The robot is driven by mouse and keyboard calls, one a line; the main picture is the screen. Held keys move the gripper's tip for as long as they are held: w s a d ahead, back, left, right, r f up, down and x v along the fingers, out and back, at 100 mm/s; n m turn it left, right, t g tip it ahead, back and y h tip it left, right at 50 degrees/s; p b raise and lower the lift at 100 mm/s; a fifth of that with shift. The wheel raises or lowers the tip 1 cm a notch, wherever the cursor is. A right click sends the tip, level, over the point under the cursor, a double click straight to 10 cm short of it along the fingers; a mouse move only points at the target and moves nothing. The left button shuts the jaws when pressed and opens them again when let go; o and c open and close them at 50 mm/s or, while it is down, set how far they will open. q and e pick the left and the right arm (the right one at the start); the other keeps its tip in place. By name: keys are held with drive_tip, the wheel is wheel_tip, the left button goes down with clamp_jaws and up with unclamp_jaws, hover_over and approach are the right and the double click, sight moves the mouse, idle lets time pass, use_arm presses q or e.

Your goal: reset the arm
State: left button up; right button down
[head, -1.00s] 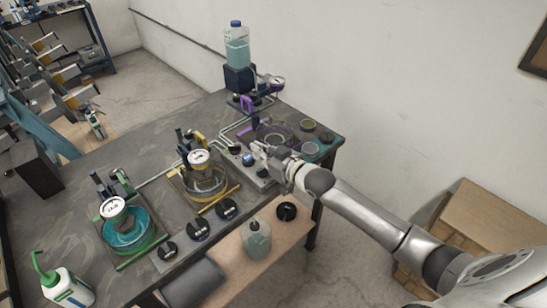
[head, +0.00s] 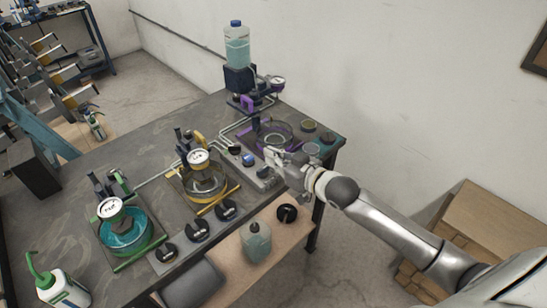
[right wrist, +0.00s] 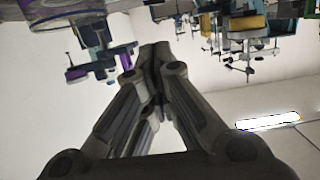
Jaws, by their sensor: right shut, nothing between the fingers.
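My right arm (head: 385,222) reaches in from the lower right in the head view. Its gripper (head: 270,154) is at the right end of the dark workbench (head: 125,155), at the near side of the purple-framed station (head: 250,136). The fingers are together and hold nothing. In the right wrist view the closed fingers (right wrist: 155,52) point up the picture, with bench equipment seen at odd angles beyond them. Whether the gripper touches the equipment cannot be told. My left gripper is not in view.
A yellow-framed station (head: 204,182) and a green-framed station (head: 124,232) stand along the bench. A clear bottle (head: 237,45) stands at the back. A jug (head: 256,241) sits on the lower wooden shelf. Cardboard boxes (head: 490,225) are at the right.

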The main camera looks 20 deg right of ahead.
drive_tip(key=s+a+f+g+h, duration=0.1)
drive_tip(key=s+a+f+g, duration=0.2)
drive_tip(key=s+f, duration=0.3)
drive_tip(key=s+a+f+g+h, duration=0.15)
drive_tip(key=s+f, duration=0.25)
drive_tip(key=s, duration=0.4)
drive_tip(key=s+d+f+m+g+h, duration=0.1)
drive_tip(key=s+g, duration=0.2)
drive_tip(key=s, duration=0.6)
drive_tip(key=s+d+f+m+g+h, duration=0.15)
drive_tip(key=s+g, duration=0.25)
drive_tip(key=s, duration=0.5)
wheel_tip(320, 180, down, 27)
drive_tip(key=s+a+b, duration=0.1)
drive_tip(key=b, duration=0.1)
drive_tip(key=s+d+f+g+b, duration=0.2)
drive_tip(key=s+d+f, duration=0.1)
drive_tip(key=s+f, duration=1.4)
wheel_tip(320, 180, down, 2)
drive_tip(key=shift+s+n, duration=0.2)
drive_tip(key=shift+n, duration=0.25)
